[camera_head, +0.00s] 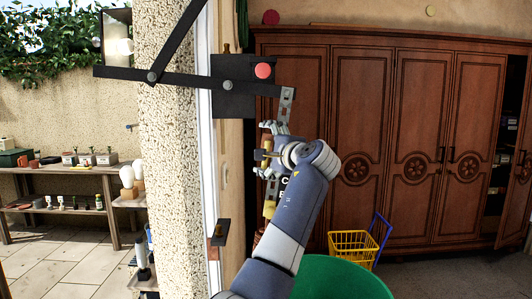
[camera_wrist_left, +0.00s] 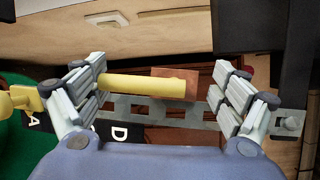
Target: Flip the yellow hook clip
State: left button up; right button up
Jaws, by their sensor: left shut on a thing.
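The yellow hook clip (camera_head: 269,209) hangs near the pale post in the head view, partly behind my left arm. In the left wrist view its yellow bar (camera_wrist_left: 135,83) runs across between the fingers, with a brown block (camera_wrist_left: 172,84) at its right end. Another yellow piece (camera_wrist_left: 18,100) shows at the left edge. The exact contact is hard to see. My right gripper is not in view.
A grey perforated metal strip (camera_head: 287,103) hangs from a black bracket (camera_head: 232,92) by the gripper. Black linkage arms (camera_head: 118,74) cross the stone pillar. A wooden wardrobe (camera_head: 375,100), a yellow basket (camera_head: 352,244) and a green round object (camera_head: 335,280) stand to the right.

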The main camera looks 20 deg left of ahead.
pick_arm(q)
jog(key=shift+s+d+r, duration=0.4)
jog(key=shift+d+r, duration=0.05)
jog(key=b+v, duration=0.5)
jog(key=v, duration=0.5)
jog(key=shift+s+f, duration=0.45)
jog(key=shift+f, duration=0.2)
jog(key=shift+d, duration=0.1)
